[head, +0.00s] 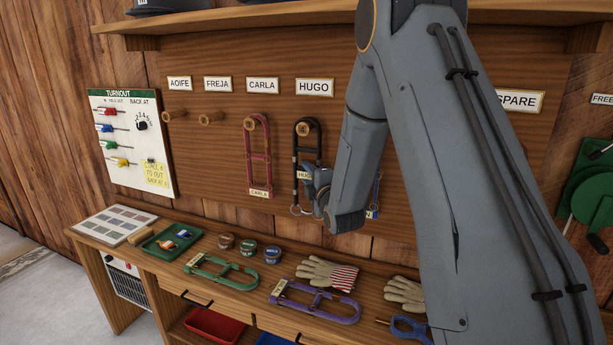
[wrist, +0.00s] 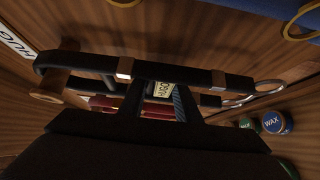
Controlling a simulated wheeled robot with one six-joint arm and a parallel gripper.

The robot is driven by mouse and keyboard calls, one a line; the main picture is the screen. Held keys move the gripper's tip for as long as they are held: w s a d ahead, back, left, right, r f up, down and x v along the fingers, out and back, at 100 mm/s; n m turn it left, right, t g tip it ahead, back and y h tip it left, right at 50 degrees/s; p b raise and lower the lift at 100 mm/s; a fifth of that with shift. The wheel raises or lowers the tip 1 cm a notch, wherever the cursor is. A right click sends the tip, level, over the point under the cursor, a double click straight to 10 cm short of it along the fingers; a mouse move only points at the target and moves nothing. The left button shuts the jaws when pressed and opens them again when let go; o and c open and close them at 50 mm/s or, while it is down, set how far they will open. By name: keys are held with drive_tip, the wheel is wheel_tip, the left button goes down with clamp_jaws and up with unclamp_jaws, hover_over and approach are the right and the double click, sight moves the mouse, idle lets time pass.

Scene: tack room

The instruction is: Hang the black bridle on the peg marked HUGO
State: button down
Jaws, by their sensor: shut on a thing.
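The black bridle (head: 296,160) hangs upright at the board under the HUGO sign (head: 314,87). Its top loop appears to be around the wooden HUGO peg (head: 303,129). My gripper (head: 318,188) is shut on the lower part of the bridle, beside its HUGO tag. In the wrist view the bridle's black strap (wrist: 185,74) crosses the top, with the peg (wrist: 46,92) at its left end. My gripper (wrist: 163,100) shows there with its fingers at the strap by the tag (wrist: 162,88). My arm hides part of the board to the right.
A red bridle (head: 247,160) hangs on the CARLA peg, close to the left. A blue bridle (head: 376,190) is mostly hidden behind my arm. The AOIFE (head: 168,117) and FREJA (head: 211,118) pegs are bare. Green (head: 215,282) and purple (head: 335,317) bridles lie on the bench below.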

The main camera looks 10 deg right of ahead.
drive_tip(key=shift+r, duration=0.1)
idle(0.3)
drive_tip(key=c, duration=1.2)
unclamp_jaws()
drive_tip(key=shift+s, duration=0.1)
drive_tip(key=s+a+f+m+g+b, duration=0.1)
drive_tip(key=s+f+m+g, duration=0.3)
drive_tip(key=s, duration=0.9)
drive_tip(key=s+f+m+g+h, duration=0.1)
drive_tip(key=s+f+m+g, duration=0.3)
drive_tip(key=s, duration=0.9)
drive_tip(key=s+a+f+m+g+b, duration=0.1)
drive_tip(key=s+f+m+g, duration=0.3)
drive_tip(key=s+m+g, duration=0.4)
drive_tip(key=shift+s+a+f+m+g+h+b, duration=0.1)
drive_tip(key=shift+s+a+m+g+h+b, duration=0.1)
drive_tip(key=shift+s+m, duration=0.8)
drive_tip(key=shift+s+a+f+m+g+h+b, duration=0.15)
drive_tip(key=shift+s+m, duration=0.35)
drive_tip(key=shift+s, duration=1)
